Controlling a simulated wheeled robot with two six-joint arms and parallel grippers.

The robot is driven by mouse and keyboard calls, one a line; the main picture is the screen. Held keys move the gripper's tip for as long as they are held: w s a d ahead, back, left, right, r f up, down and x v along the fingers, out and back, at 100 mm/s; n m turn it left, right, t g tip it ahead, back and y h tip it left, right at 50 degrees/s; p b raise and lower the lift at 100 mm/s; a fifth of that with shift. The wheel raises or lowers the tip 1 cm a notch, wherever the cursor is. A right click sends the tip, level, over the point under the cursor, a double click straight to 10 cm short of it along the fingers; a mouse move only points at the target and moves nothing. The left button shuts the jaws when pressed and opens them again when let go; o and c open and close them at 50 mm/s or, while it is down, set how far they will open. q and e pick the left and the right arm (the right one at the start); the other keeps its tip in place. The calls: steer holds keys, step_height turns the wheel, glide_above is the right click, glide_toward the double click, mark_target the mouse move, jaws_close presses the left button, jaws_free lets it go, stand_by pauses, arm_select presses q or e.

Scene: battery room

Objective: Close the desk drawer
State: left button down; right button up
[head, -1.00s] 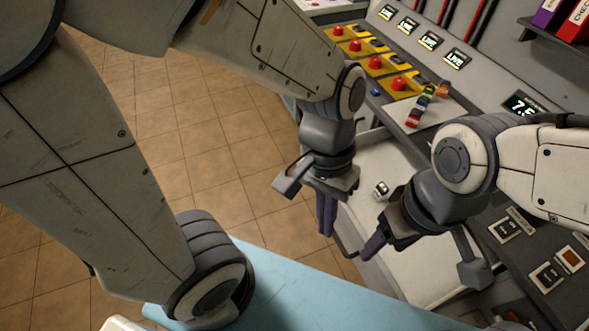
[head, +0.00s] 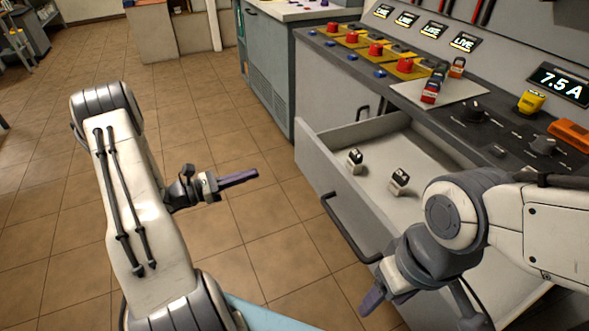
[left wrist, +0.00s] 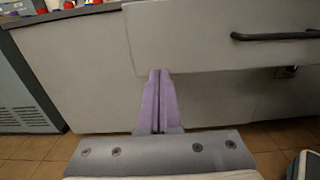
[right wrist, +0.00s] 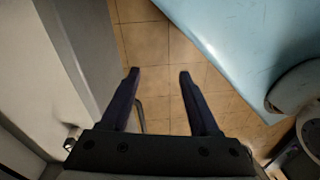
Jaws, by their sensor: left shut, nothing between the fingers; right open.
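The grey desk drawer stands open in the head view, with its front panel (head: 335,185) pulled out and its dark bar handle (head: 345,232) facing the floor side. My left gripper (head: 257,174) is shut and empty, left of the drawer and pointing toward it. In the left wrist view the shut fingers (left wrist: 159,72) overlap the lower edge of the drawer front (left wrist: 200,55), with the handle (left wrist: 275,36) to their right. Whether they touch it is unclear. My right gripper (head: 374,297) is open near the handle's lower end; its spread fingers (right wrist: 159,73) show in the right wrist view.
The desk panel above has red buttons (head: 376,50), knobs (head: 474,110) and a 7.5 A display (head: 560,84). A grey cabinet (head: 268,75) stands behind. Tiled floor (head: 230,235) is open left of the drawer.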

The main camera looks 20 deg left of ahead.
mark_target(305, 157)
arm_select(q)
steer(key=x, duration=1.3)
steer(key=shift+w+d, duration=0.25)
